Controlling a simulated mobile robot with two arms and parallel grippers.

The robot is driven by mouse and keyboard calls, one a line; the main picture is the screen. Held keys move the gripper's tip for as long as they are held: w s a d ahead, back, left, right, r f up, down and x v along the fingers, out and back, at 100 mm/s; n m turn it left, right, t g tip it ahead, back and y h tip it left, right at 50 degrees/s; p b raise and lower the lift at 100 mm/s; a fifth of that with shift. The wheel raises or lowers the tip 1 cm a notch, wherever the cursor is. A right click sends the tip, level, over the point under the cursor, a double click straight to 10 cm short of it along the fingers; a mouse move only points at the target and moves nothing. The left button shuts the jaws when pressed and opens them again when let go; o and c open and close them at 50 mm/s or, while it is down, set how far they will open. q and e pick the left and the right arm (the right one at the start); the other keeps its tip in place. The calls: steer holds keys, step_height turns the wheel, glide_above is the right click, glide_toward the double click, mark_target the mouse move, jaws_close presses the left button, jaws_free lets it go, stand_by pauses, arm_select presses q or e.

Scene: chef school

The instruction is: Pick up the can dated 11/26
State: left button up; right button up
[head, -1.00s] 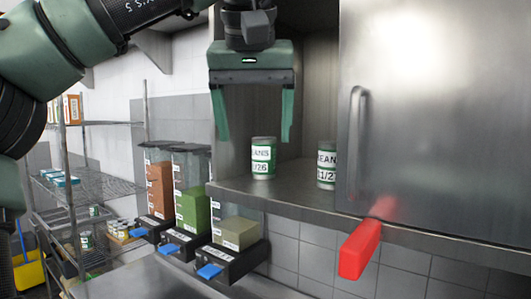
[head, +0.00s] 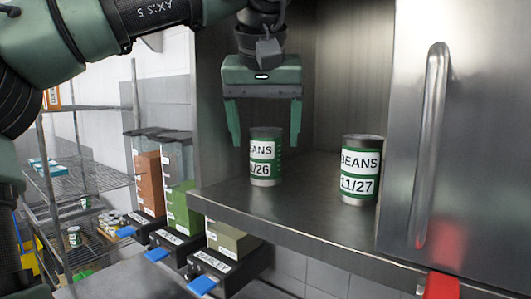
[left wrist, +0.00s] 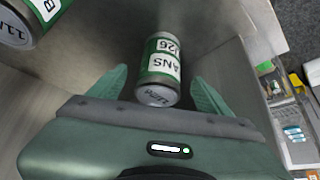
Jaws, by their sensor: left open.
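The can dated 11/26 (head: 265,158), with a green and white "BEANS" label, stands upright on the cabinet shelf; the start of its date is turned out of sight. My left gripper (head: 265,143) is open and points down, its fingers on either side of the can's upper part in the head view. In the left wrist view, the can (left wrist: 160,68) shows between the open fingers (left wrist: 158,75), with a visible gap on each side. A similar can dated 11/27 (head: 361,170) stands to its right. My right gripper is not in view.
A steel cabinet door (head: 475,130) with a vertical handle (head: 431,145) is at the right. A red block (head: 440,286) is below it. Dispensers (head: 180,185) with blue tabs stand left of the shelf (head: 300,205). A wire rack (head: 85,185) is farther left.

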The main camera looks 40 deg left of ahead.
arm_select(q)
steer(key=shift+w+a+f, duration=0.9)
steer(key=shift+w+f, duration=0.1)
steer(key=shift+f, duration=0.25)
steer(key=shift+s+d, duration=0.1)
steer(key=shift+d, duration=0.1)
steer(key=shift+s, duration=0.1)
steer(key=c, duration=0.4)
steer(key=shift+a, duration=0.1)
jaws_close()
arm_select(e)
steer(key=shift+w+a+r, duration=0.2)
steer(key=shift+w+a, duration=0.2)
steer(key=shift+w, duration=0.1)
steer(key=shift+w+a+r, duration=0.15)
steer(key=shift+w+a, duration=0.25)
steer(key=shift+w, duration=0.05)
arm_select(q)
steer(key=shift+r, duration=0.25)
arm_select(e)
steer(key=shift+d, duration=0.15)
